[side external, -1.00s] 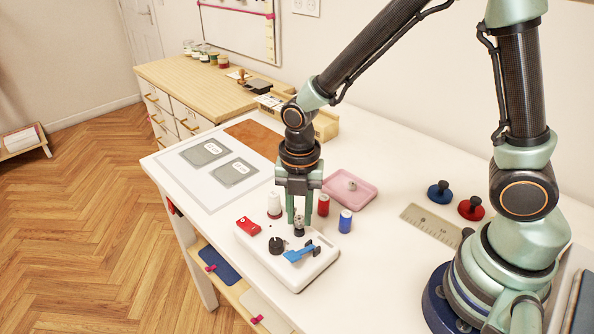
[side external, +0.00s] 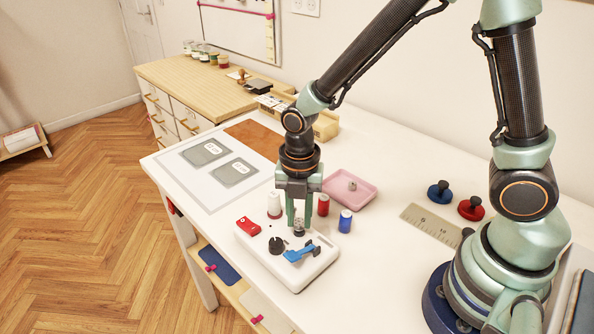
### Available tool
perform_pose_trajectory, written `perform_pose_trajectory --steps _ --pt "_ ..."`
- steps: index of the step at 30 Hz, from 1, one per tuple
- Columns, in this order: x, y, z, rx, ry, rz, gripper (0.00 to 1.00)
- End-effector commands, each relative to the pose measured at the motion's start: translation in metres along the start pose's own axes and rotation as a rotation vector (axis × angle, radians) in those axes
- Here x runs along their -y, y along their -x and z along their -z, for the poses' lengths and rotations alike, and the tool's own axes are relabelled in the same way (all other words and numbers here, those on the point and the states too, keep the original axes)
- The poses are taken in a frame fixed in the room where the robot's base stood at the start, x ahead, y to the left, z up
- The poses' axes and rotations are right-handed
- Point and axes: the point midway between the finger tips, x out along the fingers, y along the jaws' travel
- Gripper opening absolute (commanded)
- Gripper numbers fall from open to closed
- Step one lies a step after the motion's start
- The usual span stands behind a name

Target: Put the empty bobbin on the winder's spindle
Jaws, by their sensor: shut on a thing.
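The winder (side external: 308,271) is a white block near the table's front edge, with a red part, a black knob and a blue lever on top. My gripper (side external: 299,224) points straight down over the winder, between the knob and the back edge. Its green fingers are shut on a small grey bobbin (side external: 299,229), low at the winder's top. The spindle is hidden by the bobbin and fingers, so I cannot tell whether the bobbin is around it or just above it.
A pink tray (side external: 366,197) holds a small grey piece. A ruler (side external: 428,219) and blue and red knobbed discs lie to the right.

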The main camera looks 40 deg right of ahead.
Motion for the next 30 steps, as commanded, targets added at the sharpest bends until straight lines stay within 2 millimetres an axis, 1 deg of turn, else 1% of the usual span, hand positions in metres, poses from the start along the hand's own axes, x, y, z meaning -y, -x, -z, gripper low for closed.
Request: perform_pose_trajectory --steps 6,7,8,18,30 --pt "0.001 -0.004 0.000 -0.001 0.000 0.002 0.00" --pt "0.000 -0.004 0.000 -0.001 0.000 0.002 0.34" --pt "0.000 -0.004 0.000 -0.001 0.000 0.001 0.39" --pt "0.000 -0.002 0.000 0.000 0.000 0.000 0.39" --pt "-0.001 0.026 0.000 0.001 0.000 -0.002 0.39"
